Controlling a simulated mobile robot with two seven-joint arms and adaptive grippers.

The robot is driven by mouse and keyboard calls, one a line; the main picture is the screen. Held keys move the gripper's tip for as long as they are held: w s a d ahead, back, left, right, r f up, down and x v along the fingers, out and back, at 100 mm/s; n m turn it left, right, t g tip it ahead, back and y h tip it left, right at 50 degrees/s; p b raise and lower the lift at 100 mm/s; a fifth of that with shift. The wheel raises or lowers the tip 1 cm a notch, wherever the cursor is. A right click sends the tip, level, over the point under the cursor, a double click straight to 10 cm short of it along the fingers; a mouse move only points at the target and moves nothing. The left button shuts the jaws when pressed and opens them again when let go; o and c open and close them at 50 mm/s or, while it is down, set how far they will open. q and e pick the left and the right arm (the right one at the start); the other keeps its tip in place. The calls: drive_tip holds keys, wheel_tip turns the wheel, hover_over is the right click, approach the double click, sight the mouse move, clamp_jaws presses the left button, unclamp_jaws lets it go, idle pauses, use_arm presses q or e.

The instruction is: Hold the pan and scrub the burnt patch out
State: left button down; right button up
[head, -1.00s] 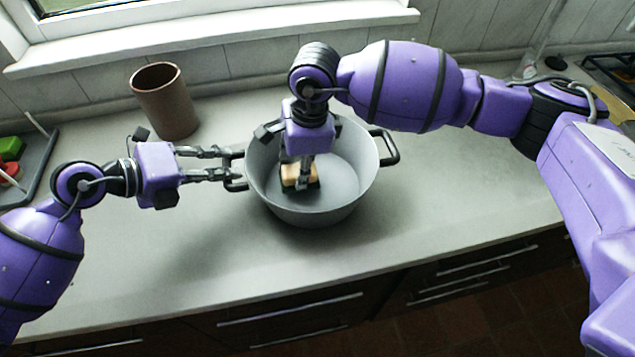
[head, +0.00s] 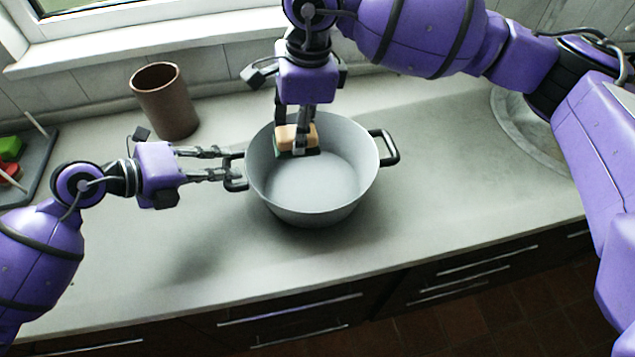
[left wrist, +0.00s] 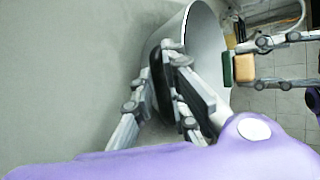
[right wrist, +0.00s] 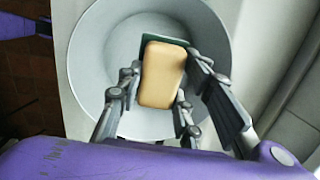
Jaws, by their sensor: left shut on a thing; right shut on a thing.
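The grey pan (head: 320,190) stands on the worktop, with a dark handle on each side. Its visible inner floor looks plain grey, and I see no dark burnt patch there. My left gripper (head: 238,168) is shut on the pan's left handle; the left wrist view shows its fingers around the dark handle (left wrist: 160,75). My right gripper (head: 297,130) is shut on a sponge (head: 290,138) with a tan body and dark green face. It holds the sponge over the back left part of the pan, apparently clear of the floor. The sponge also shows in the right wrist view (right wrist: 163,75).
A brown cup (head: 165,102) stands behind and left of the pan, near the wall. A dark tray (head: 38,170) with green and red things lies at the far left. A round sink basin (head: 515,125) is at the right. The worktop right of the pan is clear.

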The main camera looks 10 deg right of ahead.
drive_tip(key=d, duration=1)
idle(0.5)
use_arm(q)
drive_tip(key=c, duration=1.8)
unclamp_jaws()
